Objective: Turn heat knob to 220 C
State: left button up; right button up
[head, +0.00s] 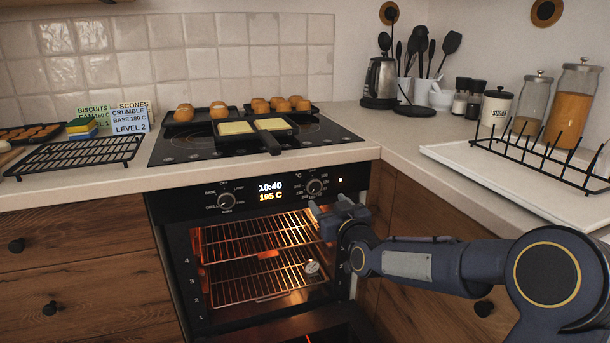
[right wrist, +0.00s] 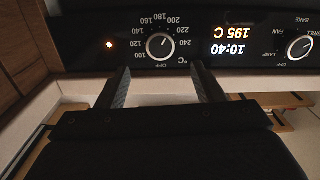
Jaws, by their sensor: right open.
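The heat knob (head: 315,186) is the right-hand dial on the black oven panel, ringed by temperature marks. It also shows upside down in the right wrist view (right wrist: 160,46), its pointer towards the 200 side of the scale. The orange display (head: 270,196) reads 195 C under the time 10:40. My right gripper (head: 325,209) is just below the knob in the head view. In the right wrist view its two open fingers (right wrist: 162,76) stand either side of the knob's line, apart from it, with nothing between them. My left gripper is out of view.
A second knob (head: 226,200) is left of the display. The oven door is down, baring lit racks (head: 265,240) below the panel. A pan (head: 262,131) on the hob has a handle reaching towards the front edge. Wooden cabinets (head: 400,205) stand to the right.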

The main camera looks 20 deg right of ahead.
aim_at(315, 188)
jog(key=w, duration=0.7)
jog(key=shift+w+d+b, duration=0.2)
jog(key=shift+b, duration=0.1)
jog(key=c, duration=1)
jog(key=shift+f+m+b, duration=0.15)
jog(key=shift+m+b, duration=0.95)
jog(key=shift+b, duration=0.05)
jog(key=shift+m+b, duration=0.95)
jog(key=shift+m, duration=0.25)
jog(key=shift+m+b, duration=0.3)
jog(key=shift+m, duration=0.2)
jog(key=o, duration=1)
